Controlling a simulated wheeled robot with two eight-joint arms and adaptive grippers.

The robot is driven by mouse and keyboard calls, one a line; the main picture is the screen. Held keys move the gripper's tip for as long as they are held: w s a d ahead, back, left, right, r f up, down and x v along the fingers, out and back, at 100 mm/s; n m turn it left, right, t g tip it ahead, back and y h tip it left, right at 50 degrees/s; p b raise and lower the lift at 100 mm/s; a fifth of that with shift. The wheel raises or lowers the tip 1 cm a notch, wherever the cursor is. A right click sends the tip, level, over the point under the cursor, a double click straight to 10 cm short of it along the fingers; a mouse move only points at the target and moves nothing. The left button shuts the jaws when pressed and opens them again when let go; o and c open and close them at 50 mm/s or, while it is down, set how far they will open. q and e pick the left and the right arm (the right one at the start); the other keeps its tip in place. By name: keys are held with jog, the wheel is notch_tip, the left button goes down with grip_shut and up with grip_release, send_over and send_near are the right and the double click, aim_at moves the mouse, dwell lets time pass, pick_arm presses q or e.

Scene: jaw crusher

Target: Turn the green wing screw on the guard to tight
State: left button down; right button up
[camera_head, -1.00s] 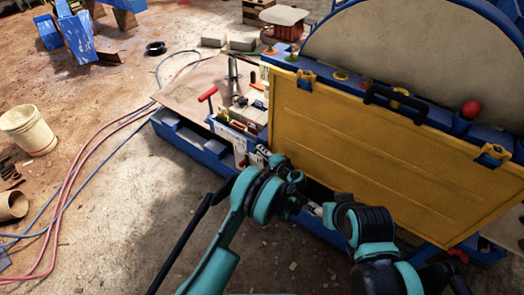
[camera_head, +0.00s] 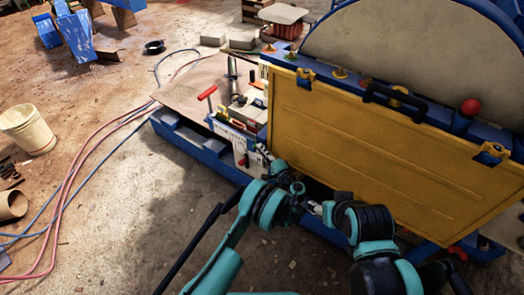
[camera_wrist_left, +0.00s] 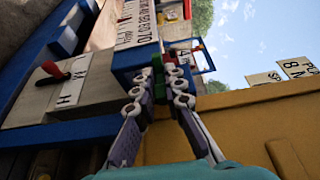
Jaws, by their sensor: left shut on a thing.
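The yellow guard (camera_head: 380,150) stands at the right in the head view. The wrist view shows its yellow edge (camera_wrist_left: 235,115) at the right. My left gripper (camera_head: 264,153) is at the guard's lower left corner, beside the white labelled box. In the wrist view my left gripper (camera_wrist_left: 160,88) is shut, with a green part between its fingertips, which I take as the green wing screw (camera_wrist_left: 158,64). The fingers hide most of it, so its angle is unclear. In the head view I cannot make it out. A pale tip beside my right arm may be its gripper.
A white box with a red lever (camera_wrist_left: 52,69) and a number scale (camera_wrist_left: 138,24) lie close to the left gripper. The guard has a black handle (camera_head: 394,103) on top. Blue machine base (camera_head: 195,150) runs below.

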pick_arm(q)
jog(key=c, duration=1.6)
grip_release()
jog(key=v, duration=0.7)
jog(key=shift+s, duration=0.25)
jog(key=shift+d+f, duration=0.1)
